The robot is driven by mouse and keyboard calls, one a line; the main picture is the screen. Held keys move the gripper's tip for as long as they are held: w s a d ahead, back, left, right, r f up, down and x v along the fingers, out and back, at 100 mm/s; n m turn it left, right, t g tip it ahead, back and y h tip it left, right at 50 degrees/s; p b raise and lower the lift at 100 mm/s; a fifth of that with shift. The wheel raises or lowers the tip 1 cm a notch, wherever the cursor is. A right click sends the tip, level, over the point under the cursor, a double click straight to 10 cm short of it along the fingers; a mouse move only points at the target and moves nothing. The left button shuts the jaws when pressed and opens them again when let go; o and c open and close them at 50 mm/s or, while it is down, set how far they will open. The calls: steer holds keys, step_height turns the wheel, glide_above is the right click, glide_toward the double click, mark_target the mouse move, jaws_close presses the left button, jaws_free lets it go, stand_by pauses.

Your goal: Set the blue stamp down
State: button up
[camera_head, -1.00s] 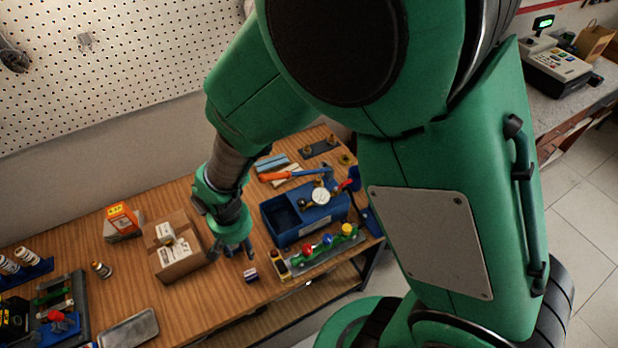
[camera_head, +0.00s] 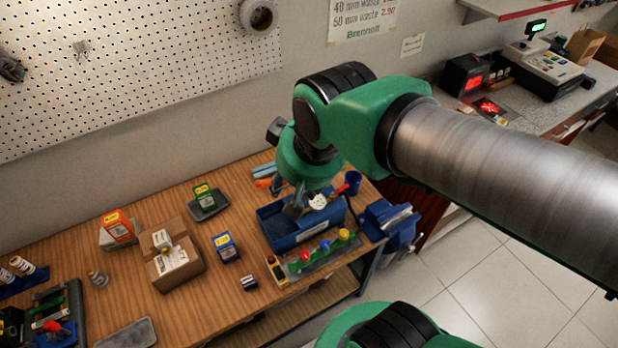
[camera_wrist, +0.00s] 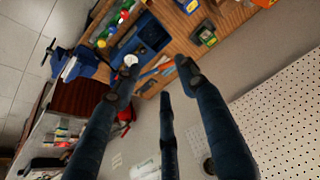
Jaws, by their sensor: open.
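The blue stamp (camera_head: 225,247), a blocky piece with a yellow label, stands by itself on the wooden bench, right of the cardboard box. It shows at the top edge of the wrist view (camera_wrist: 189,6). My gripper (camera_head: 296,207) is up and to the right of it, in front of the blue bin in the head view, well apart from the stamp. In the wrist view my gripper (camera_wrist: 160,78) has its fingers spread, with nothing between them.
An orange block (camera_head: 118,227) and a green block (camera_head: 203,196) stand on small trays. A cardboard box (camera_head: 187,271) holds small cartons. A blue bin (camera_head: 283,241), a rack with coloured knobs (camera_head: 322,256) and a vise (camera_head: 388,221) fill the right end. A small dark-and-white block (camera_head: 249,283) lies near the front edge.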

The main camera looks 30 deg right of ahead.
steer(key=shift+t, duration=0.4)
steer(key=s+r, duration=0.1)
steer(key=s+d+r, duration=0.1)
steer(key=s+r, duration=0.1)
steer(key=shift+s+d, duration=0.35)
steer(key=shift+d, duration=0.05)
step_height(320, 180, down, 12)
steer(key=b, duration=1.2)
steer(key=shift+f+b, duration=0.2)
steer(key=shift+b, duration=0.1)
